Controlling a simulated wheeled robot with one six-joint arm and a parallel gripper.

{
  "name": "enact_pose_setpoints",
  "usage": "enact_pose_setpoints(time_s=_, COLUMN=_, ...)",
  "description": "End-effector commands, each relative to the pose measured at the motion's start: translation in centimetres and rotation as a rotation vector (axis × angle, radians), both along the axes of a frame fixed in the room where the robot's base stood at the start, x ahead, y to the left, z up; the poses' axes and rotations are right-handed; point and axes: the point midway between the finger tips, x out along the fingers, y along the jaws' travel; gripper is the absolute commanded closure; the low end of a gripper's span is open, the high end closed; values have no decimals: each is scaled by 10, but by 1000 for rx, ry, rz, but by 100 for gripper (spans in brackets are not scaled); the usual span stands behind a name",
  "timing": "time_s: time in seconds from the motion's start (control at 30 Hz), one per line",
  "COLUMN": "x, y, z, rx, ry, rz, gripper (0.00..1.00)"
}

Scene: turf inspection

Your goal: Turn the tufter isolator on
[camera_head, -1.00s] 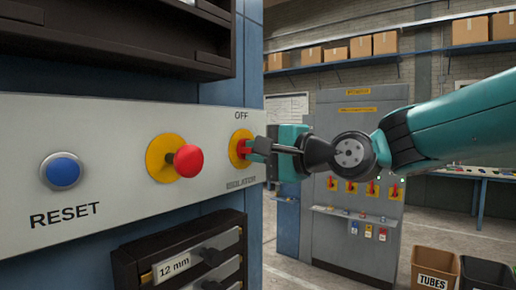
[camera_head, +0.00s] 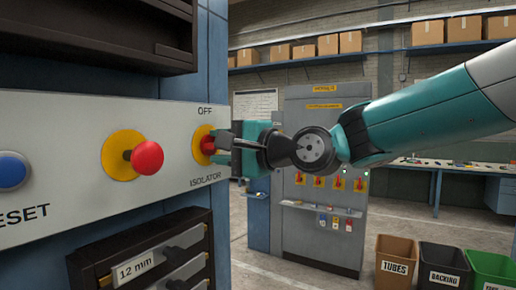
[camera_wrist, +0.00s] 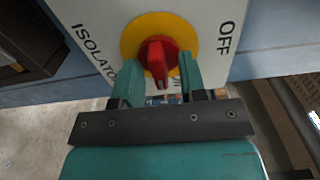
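The isolator switch (camera_head: 198,146) is a red rotary knob on a yellow disc, on the grey panel (camera_head: 60,130). "OFF" is printed above it and "ISOLATOR" below. My gripper (camera_head: 222,143) is at the switch, coming from the right. In the wrist view the red knob (camera_wrist: 157,55) faces the camera, with "OFF" at right and "ISOLATOR" at left. The two teal fingers stand apart, one on each side of the knob's lower end, with visible gaps. Contact is not clear. My fingers partly hide the knob in the head view.
Left of the switch are a red mushroom button (camera_head: 148,158) on yellow and a blue reset button (camera_head: 13,171). Below is a dark drawer unit (camera_head: 140,235) marked 12 mm. A grey cabinet (camera_head: 335,230) with red-and-yellow switches stands behind. Bins (camera_head: 397,262) are at lower right.

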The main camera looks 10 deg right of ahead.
Motion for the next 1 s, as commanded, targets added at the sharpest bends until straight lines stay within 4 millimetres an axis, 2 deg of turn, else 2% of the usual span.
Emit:
enact_pose_setpoints(time_s=0.17, x=-9, y=-13, z=-2, rx=1, ry=-2, rz=-2, gripper=62)
enact_pose_setpoints(time_s=0.27, x=-21, y=-29, z=-4, rx=1, ry=-3, rz=-5, gripper=62)
enact_pose_setpoints(time_s=0.7, x=-87, y=-116, z=-4, rx=-1, ry=-2, rz=-10, gripper=62)
enact_pose_setpoints(time_s=0.8, x=-96, y=-127, z=-2, rx=0, ry=-1, rz=-8, gripper=62)
enact_pose_setpoints(time_s=1.0, x=-106, y=-137, z=-1, rx=0, ry=-1, rz=-4, gripper=62)
